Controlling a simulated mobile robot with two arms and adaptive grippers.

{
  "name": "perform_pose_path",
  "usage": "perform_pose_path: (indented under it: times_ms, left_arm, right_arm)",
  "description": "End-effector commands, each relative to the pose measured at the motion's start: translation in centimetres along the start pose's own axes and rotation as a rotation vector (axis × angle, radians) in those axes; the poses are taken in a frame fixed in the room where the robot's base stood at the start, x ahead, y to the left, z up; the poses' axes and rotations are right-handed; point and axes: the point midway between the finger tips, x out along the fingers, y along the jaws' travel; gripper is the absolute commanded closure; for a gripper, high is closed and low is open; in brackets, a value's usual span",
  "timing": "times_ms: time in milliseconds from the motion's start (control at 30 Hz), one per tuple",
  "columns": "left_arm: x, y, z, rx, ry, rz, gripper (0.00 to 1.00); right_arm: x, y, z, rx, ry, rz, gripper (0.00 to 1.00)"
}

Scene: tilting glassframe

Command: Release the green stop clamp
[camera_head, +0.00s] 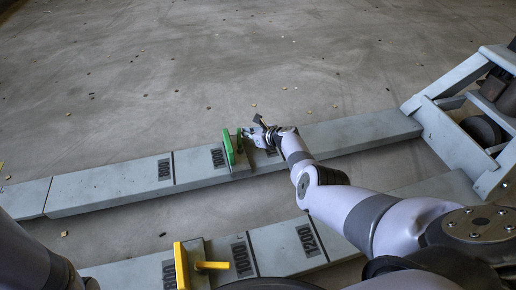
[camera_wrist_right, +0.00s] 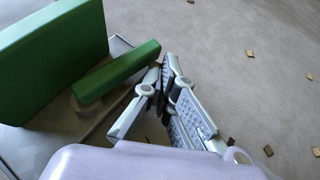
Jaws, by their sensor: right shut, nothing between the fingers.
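The green stop clamp (camera_head: 229,148) sits on the far grey beam beside a number plate. In the right wrist view its upright green block (camera_wrist_right: 55,52) stands at left. Its green lever (camera_wrist_right: 116,73) slants from a pale round pivot toward my fingers. My right gripper (camera_head: 249,132) is just right of the clamp. In the wrist view the right gripper (camera_wrist_right: 164,84) is shut and empty, its fingertips close to the lever's free end. I cannot tell whether they touch. My left gripper is out of view.
The far beam (camera_head: 110,184) runs across the floor to a grey frame with a wheel (camera_head: 480,133) at right. A nearer parallel beam (camera_head: 278,246) carries a yellow clamp (camera_head: 182,265) with a lever. The floor behind has only small scattered bits.

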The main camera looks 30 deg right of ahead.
Motion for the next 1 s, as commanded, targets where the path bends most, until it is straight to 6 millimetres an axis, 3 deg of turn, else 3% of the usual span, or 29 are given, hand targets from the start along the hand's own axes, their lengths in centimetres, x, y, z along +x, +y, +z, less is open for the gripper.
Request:
perform_pose_path:
  times_ms: [233, 467, 1000]
  left_arm:
    - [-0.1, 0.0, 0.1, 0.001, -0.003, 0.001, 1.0]
    - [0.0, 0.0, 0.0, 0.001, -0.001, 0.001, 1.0]
    - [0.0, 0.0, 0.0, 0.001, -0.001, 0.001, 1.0]
  right_arm:
    - [-0.5, -0.2, -0.1, -0.003, -0.001, -0.001, 1.0]
    - [-2.2, -0.1, -0.1, -0.003, -0.002, -0.002, 1.0]
    - [-9.3, 0.0, -0.1, -0.001, 0.0, -0.002, 1.0]
